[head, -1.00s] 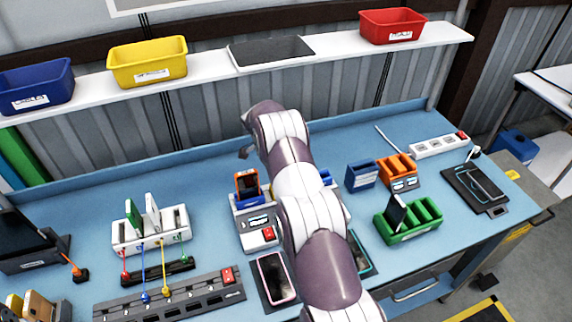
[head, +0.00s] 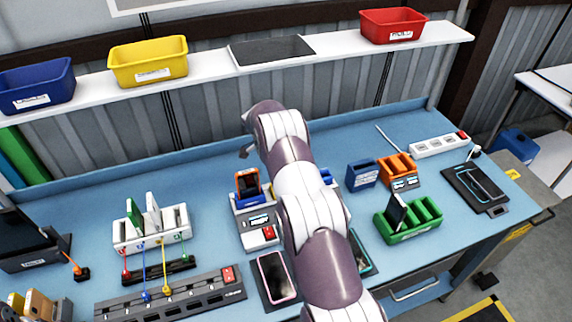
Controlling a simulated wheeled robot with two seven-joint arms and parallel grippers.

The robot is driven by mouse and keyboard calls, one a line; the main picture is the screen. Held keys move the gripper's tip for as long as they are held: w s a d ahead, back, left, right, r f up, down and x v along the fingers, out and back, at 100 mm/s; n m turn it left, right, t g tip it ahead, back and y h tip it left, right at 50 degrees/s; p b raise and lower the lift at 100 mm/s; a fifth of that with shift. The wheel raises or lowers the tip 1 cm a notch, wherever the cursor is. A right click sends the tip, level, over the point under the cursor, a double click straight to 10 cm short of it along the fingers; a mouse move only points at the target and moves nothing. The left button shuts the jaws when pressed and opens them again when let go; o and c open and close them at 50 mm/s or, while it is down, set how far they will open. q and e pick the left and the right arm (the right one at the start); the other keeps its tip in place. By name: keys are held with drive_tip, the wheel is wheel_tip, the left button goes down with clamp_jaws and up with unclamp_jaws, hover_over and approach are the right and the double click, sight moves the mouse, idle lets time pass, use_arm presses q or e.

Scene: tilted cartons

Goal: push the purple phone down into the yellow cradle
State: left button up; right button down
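I cannot make out the purple phone or the yellow cradle; my arm, which rises from the bottom edge and crosses the middle of the bench, may cover them. A blue cradle (head: 326,176) shows partly at the arm's right side. My arm hides what lies between these two. The gripper at this arm's end is hidden, and no other gripper shows.
A pink-rimmed phone (head: 277,277) lies left of the arm. A green rack (head: 408,222), an orange holder (head: 397,172) and a blue box (head: 362,175) stand to the right. A white rack (head: 150,232) and a grey strip (head: 190,292) stand left. Bare blue bench shows at the back.

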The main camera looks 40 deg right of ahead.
drive_tip(key=shift+f+b, duration=0.45)
drive_tip(key=shift+f, duration=0.05)
idle(0.8)
drive_tip(key=c, duration=0.5)
unclamp_jaws()
drive_tip(key=shift+c, duration=0.2)
drive_tip(key=shift+r, duration=0.15)
wheel_tip(320, 180, up, 7)
drive_tip(key=p, duration=0.7)
